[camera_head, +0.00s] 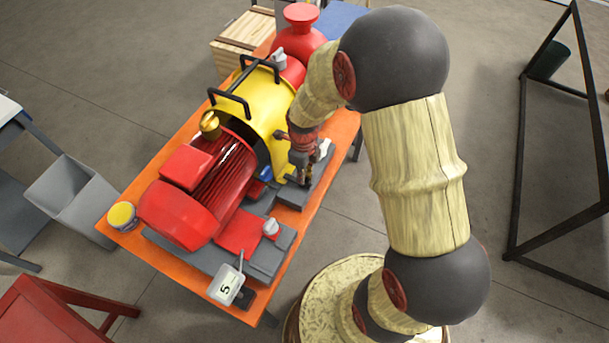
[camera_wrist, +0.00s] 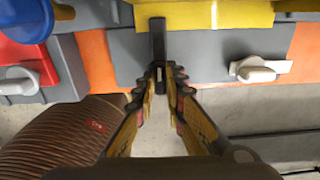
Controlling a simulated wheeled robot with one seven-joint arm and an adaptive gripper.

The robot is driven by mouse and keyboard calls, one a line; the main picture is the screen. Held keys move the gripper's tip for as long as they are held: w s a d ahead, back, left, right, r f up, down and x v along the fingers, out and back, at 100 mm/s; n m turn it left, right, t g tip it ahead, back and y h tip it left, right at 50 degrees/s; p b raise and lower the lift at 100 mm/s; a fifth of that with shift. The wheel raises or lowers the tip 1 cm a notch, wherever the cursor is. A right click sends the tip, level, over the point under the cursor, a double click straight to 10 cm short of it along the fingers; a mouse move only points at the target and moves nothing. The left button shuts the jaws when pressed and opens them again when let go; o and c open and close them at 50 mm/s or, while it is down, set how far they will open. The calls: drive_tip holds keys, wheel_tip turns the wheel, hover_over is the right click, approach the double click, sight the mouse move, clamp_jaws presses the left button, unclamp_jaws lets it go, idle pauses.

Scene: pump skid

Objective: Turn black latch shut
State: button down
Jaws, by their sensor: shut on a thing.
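The black latch (camera_wrist: 158,42) shows in the wrist view as a dark upright bar against the grey plate (camera_wrist: 205,60), just below the yellow guard (camera_wrist: 205,14). My gripper (camera_wrist: 171,82) has its fingertips closed on the lower end of this bar. In the head view my gripper (camera_head: 302,165) points down beside the yellow guard (camera_head: 262,105), over the grey base at the right edge of the orange table. There the latch is mostly hidden by the fingers.
A white knob (camera_wrist: 258,70) sits close to the right of my fingers. Another white knob (camera_wrist: 18,82) and a blue round part (camera_wrist: 25,18) are at left. The red motor (camera_head: 195,195) stands on the orange table (camera_head: 140,235).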

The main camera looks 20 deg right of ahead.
drive_tip(key=c, duration=1.8)
unclamp_jaws()
drive_tip(key=shift+c, duration=0.2)
wheel_tip(320, 180, up, 12)
